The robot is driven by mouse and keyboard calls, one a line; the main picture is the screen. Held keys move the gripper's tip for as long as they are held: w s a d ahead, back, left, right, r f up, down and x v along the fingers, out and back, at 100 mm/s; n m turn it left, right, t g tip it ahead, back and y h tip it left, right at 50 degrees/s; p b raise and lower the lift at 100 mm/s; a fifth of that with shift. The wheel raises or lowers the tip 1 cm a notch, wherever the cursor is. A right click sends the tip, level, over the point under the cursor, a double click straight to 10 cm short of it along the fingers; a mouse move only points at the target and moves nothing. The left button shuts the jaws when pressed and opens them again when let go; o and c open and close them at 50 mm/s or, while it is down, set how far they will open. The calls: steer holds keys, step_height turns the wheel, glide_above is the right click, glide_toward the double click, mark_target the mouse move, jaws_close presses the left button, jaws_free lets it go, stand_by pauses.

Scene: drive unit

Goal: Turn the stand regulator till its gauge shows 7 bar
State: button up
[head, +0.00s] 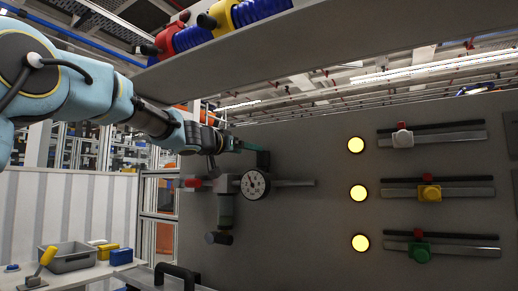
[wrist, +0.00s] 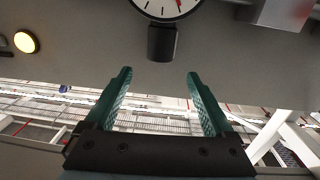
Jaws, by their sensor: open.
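The regulator's round white gauge (head: 255,184) is mounted on the grey panel. Its marks are too small to read in the head view, and the wrist view cuts off most of the dial (wrist: 166,8). A dark upright knob (head: 263,159) stands just above the gauge; in the wrist view the black knob (wrist: 162,43) shows beside the dial. My gripper (head: 250,147) is at the knob's upper left in the head view. In the wrist view my gripper (wrist: 158,74) has its two teal fingers spread and empty, with the knob beyond the tips, apart from them.
A pipe with a red-ended fitting (head: 193,183) runs left of the gauge, and a dark cylinder (head: 218,238) hangs below. A shelf (head: 300,45) overhangs my arm. Yellow lamps (head: 358,193) and sliders (head: 430,192) are at right. A grey bin (head: 68,257) stands lower left.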

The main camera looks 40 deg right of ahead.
mark_target(263, 159)
steer(key=d+p, duration=0.1)
steer(key=d, duration=0.1)
steer(key=d+p, duration=0.1)
steer(key=d, duration=0.1)
steer(key=w+d+p, duration=0.1)
steer(key=d, duration=0.1)
steer(key=shift+r+p, duration=0.2)
steer(key=shift+p, duration=0.1)
steer(key=shift+w+d+f+p, duration=0.1)
steer(key=shift+w+d+p, duration=0.1)
steer(key=shift+d, duration=0.25)
steer(key=shift+w+d+f+p, duration=0.1)
steer(key=shift+d+p, duration=0.1)
steer(key=shift+d, duration=0.2)
steer(key=shift+c, duration=0.3)
steer(key=c, duration=1.3)
